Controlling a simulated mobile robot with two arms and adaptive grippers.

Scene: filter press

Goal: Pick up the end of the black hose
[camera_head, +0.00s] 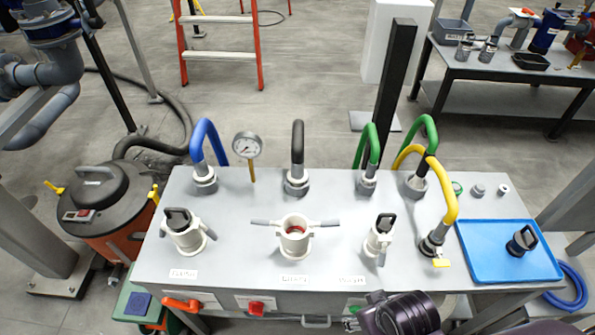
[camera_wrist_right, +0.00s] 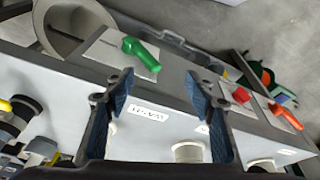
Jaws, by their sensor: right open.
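The black hose (camera_head: 297,145) stands up in a narrow arch at the back middle of the grey bench. Its lower end meets a grey and white coupling (camera_head: 297,184) on the bench top. In the head view a dark part of my right arm is at the bottom edge, right of centre and well in front of the hose; its fingertips are not clear there. In the right wrist view my right gripper (camera_wrist_right: 160,78) is open, with nothing between its fingers, over the bench's front edge. I cannot make out the black hose in that view. My left gripper is not in view.
On the bench (camera_head: 235,262), a blue hose (camera_head: 206,138), a gauge (camera_head: 247,145), green hoses (camera_head: 367,143) and a yellow hose (camera_head: 447,188) flank it. A white port with side handles (camera_head: 295,238) stands in front. A blue tray (camera_head: 495,265) lies right. Green (camera_wrist_right: 140,53) and red (camera_wrist_right: 242,95) handles are on the front.

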